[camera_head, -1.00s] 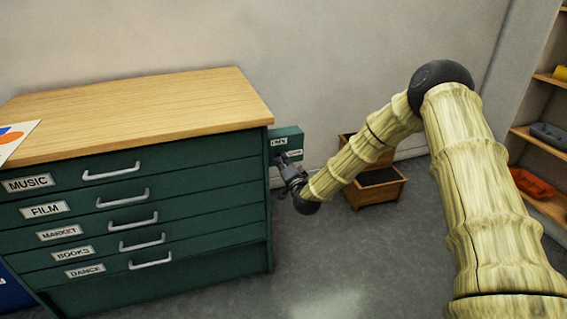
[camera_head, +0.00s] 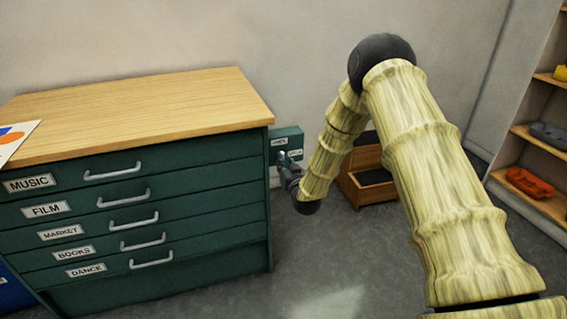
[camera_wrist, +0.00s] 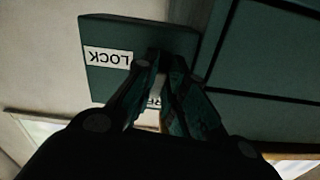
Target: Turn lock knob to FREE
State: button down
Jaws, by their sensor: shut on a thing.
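The green lock box (camera_head: 291,133) is on the right side of the green drawer cabinet (camera_head: 140,190), near the wall. It carries two white labels, too small to read in the head view. In the wrist view the lock box (camera_wrist: 97,82) appears upside down, with a LOCK label (camera_wrist: 108,57) and a second label partly hidden behind a finger, showing "RE". My gripper (camera_head: 288,164) is at the front of the box.
The cabinet has drawers labelled MUSIC, FILM, MARKET, BOOKS and DANCE, under a wooden top (camera_head: 140,110). A wooden crate (camera_head: 365,190) stands on the floor behind my arm. Shelves (camera_head: 540,150) with trays are at the far right. Grey floor lies open in front.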

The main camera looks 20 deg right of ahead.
jog(key=shift+s+f+n, duration=0.1)
jog(key=shift+f+n, duration=0.1)
jog(key=shift+n, duration=0.5)
jog(key=c, duration=1.5)
grip_release()
jog(key=shift+d, duration=0.15)
jog(key=shift+r, duration=0.1)
jog(key=s, duration=1.2)
jog(key=shift+d, duration=0.15)
